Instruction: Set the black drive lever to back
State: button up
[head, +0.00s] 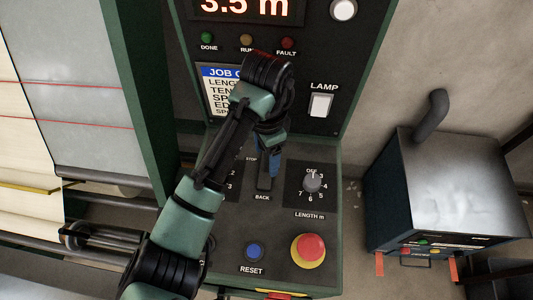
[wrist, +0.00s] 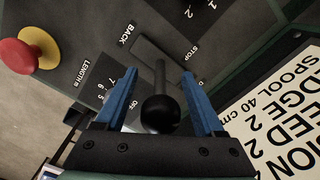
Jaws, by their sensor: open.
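The black drive lever (wrist: 160,112) shows in the wrist view as a dark rod with a round ball knob. It stands up from a plate (wrist: 150,50) with labels BACK and STOP beside it. My gripper (wrist: 159,76) is open, with one blue finger on each side of the lever and a gap to each. In the head view my gripper (head: 267,165) is over the lever's plate (head: 264,184), above the BACK label. There the arm and gripper hide most of the lever, and I cannot tell its exact setting.
A LENGTH dial (head: 312,183) sits just right of the lever. A blue RESET button (head: 254,251) and a red stop button (head: 309,249) are on the panel's near part. A white LAMP switch (head: 321,105) is on the upright panel. A grey metal box (head: 445,180) stands at right.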

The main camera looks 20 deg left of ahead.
jog(key=shift+f, duration=0.2)
grip_shut()
jog(key=shift+r, duration=0.1)
dwell(1.2)
